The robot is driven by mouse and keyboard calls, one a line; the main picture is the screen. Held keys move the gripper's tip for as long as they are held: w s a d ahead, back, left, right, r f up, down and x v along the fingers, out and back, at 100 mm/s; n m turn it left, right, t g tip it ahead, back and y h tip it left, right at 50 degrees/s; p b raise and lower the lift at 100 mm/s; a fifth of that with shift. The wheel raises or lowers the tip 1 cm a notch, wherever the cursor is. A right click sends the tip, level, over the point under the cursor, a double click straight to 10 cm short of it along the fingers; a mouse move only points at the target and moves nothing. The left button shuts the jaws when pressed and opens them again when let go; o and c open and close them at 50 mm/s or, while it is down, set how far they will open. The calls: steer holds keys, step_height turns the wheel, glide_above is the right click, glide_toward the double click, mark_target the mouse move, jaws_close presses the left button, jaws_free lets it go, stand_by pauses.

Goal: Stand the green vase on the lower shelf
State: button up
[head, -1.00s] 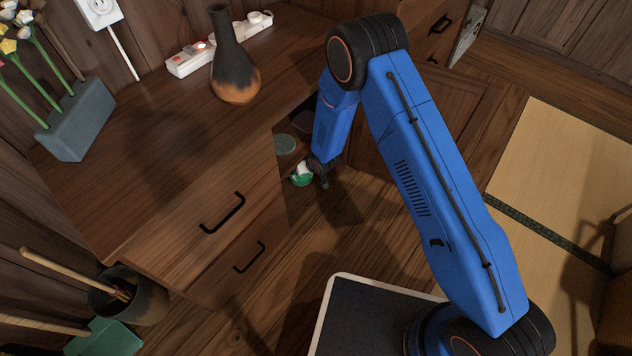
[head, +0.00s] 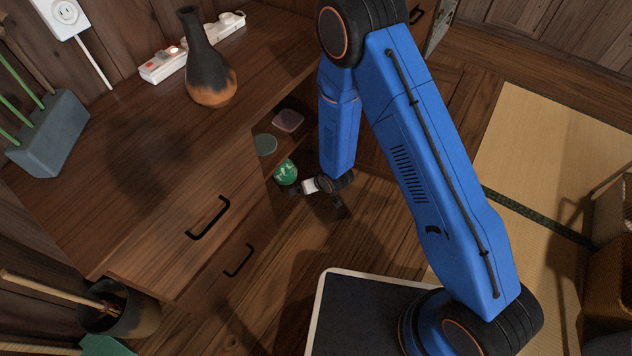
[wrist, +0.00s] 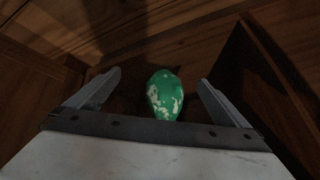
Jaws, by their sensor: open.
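The green vase (head: 286,172) with pale patches is at the open side of the wooden cabinet, low down, below the two coasters. In the wrist view the vase (wrist: 164,95) shows between the lines of the two jaws, in a dark wooden bay. Its base is hard to make out, so I cannot tell exactly how it rests. My gripper (head: 297,189) is open, just right of and below the vase in the head view. In the wrist view both fingers (wrist: 160,80) are spread, with clear gaps on either side of the vase.
A green coaster (head: 265,145) and a pinkish one (head: 288,121) lie in the cabinet's open bay. On the cabinet top stand a dark orange-based vase (head: 211,85), a power strip (head: 165,66) and a grey planter (head: 48,135). A pot (head: 120,310) stands at lower left.

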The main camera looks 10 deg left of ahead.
steer(key=shift+s+d, duration=0.1)
steer(key=shift+d, duration=0.05)
steer(key=w+d+r+m+h, duration=0.1)
steer(key=w+d+r, duration=0.3)
steer(key=r, duration=0.5)
steer(key=w+d+r+m+t, duration=0.1)
steer(key=d+r, duration=0.6)
steer(key=r, duration=0.2)
steer(key=w+d+r+h, duration=0.1)
steer(key=w+d+r, duration=0.3)
steer(key=r, duration=0.5)
steer(key=s+d+r+m+h, duration=0.1)
steer(key=s+d+r, duration=0.3)
steer(key=d+r, duration=0.3)
steer(key=s+d+r+m+h, duration=0.1)
steer(key=s+d+r, duration=0.2)
steer(key=d+r, duration=0.5)
steer(key=s+d+r+m, duration=0.1)
steer(key=s+d+r, duration=0.3)
steer(key=s, duration=0.4)
steer(key=s+d+r+m, duration=0.1)
steer(key=s+d+r, duration=0.3)
steer(key=s, duration=0.4)
steer(key=s+d+r+m+h, duration=0.1)
steer(key=s+d+r, duration=0.3)
steer(key=s, duration=0.5)
steer(key=shift+d, duration=1.1)
steer(key=shift+c, duration=0.5)
